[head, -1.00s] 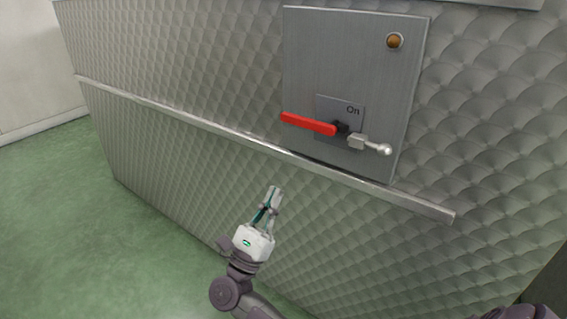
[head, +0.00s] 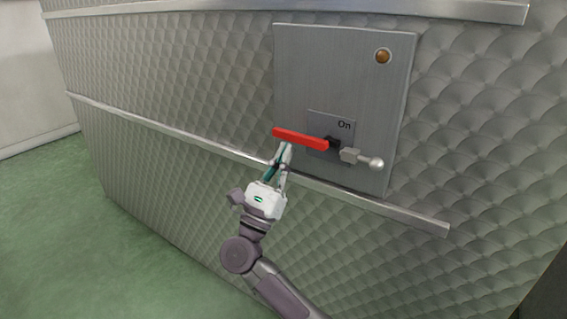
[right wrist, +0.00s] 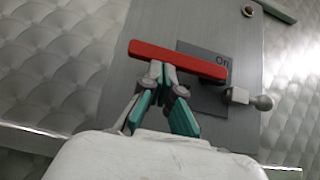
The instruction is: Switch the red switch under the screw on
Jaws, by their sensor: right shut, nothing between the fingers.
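The red switch (head: 300,138) is a long bar handle lying nearly level, pointing left from its dark pivot on a small grey plate (head: 331,121) marked "On". It also shows in the right wrist view (right wrist: 178,60). A metal arm with a ball end (head: 376,163) sticks out to the right of the pivot. My right gripper (head: 284,150) is shut and empty, its fingertips just below the left half of the red handle. In the right wrist view the fingertips (right wrist: 162,70) overlap the handle's lower edge; I cannot tell if they touch it. My left gripper is not in view.
A metal rail (head: 400,214) runs across the quilted wall below the panel. Green floor (head: 60,220) lies open at the left.

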